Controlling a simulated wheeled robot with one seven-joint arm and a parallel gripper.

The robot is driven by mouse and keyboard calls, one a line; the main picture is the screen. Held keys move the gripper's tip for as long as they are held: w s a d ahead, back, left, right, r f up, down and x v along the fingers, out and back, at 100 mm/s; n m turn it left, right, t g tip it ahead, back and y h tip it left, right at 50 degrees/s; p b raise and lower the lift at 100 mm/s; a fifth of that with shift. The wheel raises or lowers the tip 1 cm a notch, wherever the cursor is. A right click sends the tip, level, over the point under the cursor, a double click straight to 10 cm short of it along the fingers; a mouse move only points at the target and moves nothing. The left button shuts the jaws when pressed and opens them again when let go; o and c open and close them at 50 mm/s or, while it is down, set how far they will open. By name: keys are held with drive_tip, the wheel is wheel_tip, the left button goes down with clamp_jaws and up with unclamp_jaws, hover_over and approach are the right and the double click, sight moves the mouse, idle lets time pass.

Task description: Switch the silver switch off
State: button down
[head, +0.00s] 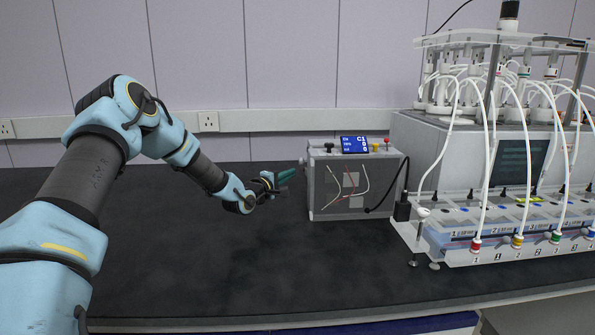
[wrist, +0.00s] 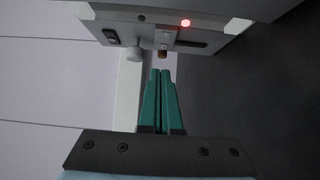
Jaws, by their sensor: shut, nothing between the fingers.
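My gripper (head: 287,176) is shut and empty, its teal fingers level and pointing right at the left side of the grey control box (head: 340,204). In the wrist view the closed fingertips (wrist: 161,73) are just short of that side of the box (wrist: 158,14). A small metallic stub, which looks like the silver switch (wrist: 163,48), sticks out straight ahead of the fingertips, with a small gap seeming to show between them. A red light (wrist: 186,22) glows beside it. The switch's exact position is too small to tell, and the head view does not show it clearly.
A black rocker (wrist: 110,36) and a pale round knob (wrist: 134,54) are on the same side. The box top has a blue display (head: 354,144). The reactor rack (head: 500,245) stands right of the box. The dark bench (head: 200,265) is clear in front.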

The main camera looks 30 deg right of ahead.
sight(305, 170)
drive_tip(key=shift+s+d+p, duration=0.2)
drive_tip(key=shift+s+d, duration=0.05)
drive_tip(key=shift+d, duration=0.45)
drive_tip(key=shift+s+d+p, duration=0.15)
drive_tip(key=shift+s+d, duration=0.1)
drive_tip(key=shift+d, duration=0.4)
drive_tip(key=shift+d+b, duration=0.1)
drive_tip(key=shift+b, duration=0.2)
drive_tip(key=shift+d+f+b, duration=0.1)
drive_tip(key=shift+d+b, duration=0.05)
drive_tip(key=shift+b, duration=0.25)
drive_tip(key=b+v, duration=0.2)
drive_tip(key=v, duration=0.8)
drive_tip(key=shift+s+a, duration=0.2)
drive_tip(key=shift+a, duration=0.15)
